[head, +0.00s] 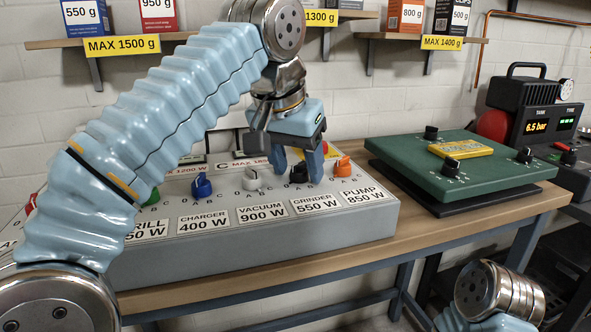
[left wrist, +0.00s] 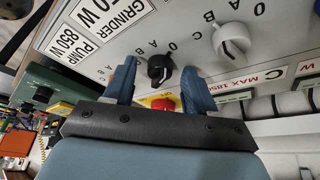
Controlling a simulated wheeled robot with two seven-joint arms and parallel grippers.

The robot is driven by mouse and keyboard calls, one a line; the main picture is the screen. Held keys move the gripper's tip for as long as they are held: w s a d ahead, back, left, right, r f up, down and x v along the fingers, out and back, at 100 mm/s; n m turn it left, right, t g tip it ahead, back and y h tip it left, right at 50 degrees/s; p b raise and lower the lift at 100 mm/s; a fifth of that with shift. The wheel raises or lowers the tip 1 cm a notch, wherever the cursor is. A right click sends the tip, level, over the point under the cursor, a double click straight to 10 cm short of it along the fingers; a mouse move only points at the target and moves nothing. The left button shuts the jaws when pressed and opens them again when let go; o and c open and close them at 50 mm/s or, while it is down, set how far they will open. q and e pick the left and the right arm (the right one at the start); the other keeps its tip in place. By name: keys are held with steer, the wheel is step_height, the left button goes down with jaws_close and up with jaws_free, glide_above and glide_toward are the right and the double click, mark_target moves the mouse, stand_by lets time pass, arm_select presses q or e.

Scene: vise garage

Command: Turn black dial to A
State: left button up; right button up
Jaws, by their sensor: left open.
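The black dial (head: 299,172) sits on the grey console above the "GRINDER 550 W" label, between a white dial (head: 252,178) and an orange dial (head: 343,166). In the left wrist view the black dial (left wrist: 160,68) has letters around it, including A and B; its exact setting is hard to read. My left gripper (head: 298,177) is over the dial, its fingers pointing down at the panel. In the left wrist view the open fingers (left wrist: 160,75) stand on either side of the dial, with gaps visible. My right gripper is out of view.
The grey console (head: 300,222) also carries a blue dial (head: 201,186) and a green dial (head: 151,197). A red button (left wrist: 163,104) is close to the left fingers. A green board (head: 490,185) with black knobs stands to the right. Shelves with boxes (head: 406,15) hang above.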

arm_select(q)
steer(key=shift+c, duration=0.3)
jaws_close()
steer(key=shift+d+r+n+y+p, duration=0.15)
steer(key=shift+n+y+p, duration=0.15)
steer(key=shift+n+p, duration=0.5)
steer(key=shift+n+y+p, duration=0.3)
steer(key=shift+n+p, duration=0.25)
steer(key=shift+n, duration=0.25)
steer(key=n+y+p, duration=0.1)
steer(key=n+p, duration=0.1)
steer(key=shift+d+n+t, duration=0.15)
steer(key=shift+n+t, duration=0.15)
steer(key=shift+n, duration=0.1)
steer(key=shift+n+y+p, duration=0.3)
steer(key=shift+n+p, duration=0.05)
steer(key=shift+n, duration=0.45)
